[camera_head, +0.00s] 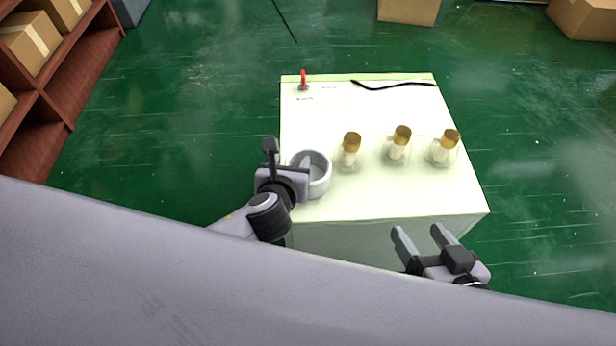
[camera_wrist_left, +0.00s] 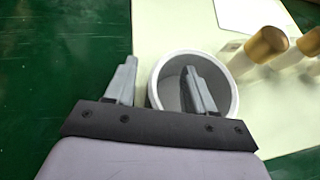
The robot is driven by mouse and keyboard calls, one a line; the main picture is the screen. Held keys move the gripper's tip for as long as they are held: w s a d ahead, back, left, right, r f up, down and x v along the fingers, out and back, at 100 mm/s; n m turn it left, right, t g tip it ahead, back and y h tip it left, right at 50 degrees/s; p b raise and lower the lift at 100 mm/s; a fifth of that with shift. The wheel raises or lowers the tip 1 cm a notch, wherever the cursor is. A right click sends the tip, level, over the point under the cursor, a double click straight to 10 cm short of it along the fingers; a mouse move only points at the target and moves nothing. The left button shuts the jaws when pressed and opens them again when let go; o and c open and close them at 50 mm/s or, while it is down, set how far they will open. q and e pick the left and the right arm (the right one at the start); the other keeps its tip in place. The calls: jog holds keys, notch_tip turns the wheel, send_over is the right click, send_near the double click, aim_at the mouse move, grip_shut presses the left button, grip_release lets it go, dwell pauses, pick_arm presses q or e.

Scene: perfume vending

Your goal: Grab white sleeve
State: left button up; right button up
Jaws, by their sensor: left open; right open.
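The white sleeve (camera_head: 321,186) is a round, hollow white ring standing upright at the left front of the white table. It also shows in the left wrist view (camera_wrist_left: 228,100), with its grey inside visible. My left gripper (camera_head: 286,158) is open at the sleeve's left side. In the left wrist view my left gripper (camera_wrist_left: 158,85) has one finger outside the sleeve's left wall and the other over or inside its opening. I cannot tell whether the fingers touch the wall. My right gripper (camera_head: 420,236) is open and empty near the table's front right edge.
Three gold-capped bottles (camera_head: 350,150), (camera_head: 400,143), (camera_head: 446,147) stand in a row right of the sleeve. A red object (camera_head: 303,79) and black cable (camera_head: 390,86) are at the back of the white table (camera_head: 420,195). A shelf (camera_head: 80,75) stands far left.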

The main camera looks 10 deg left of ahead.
pick_arm(q)
grip_shut()
dwell(0.3)
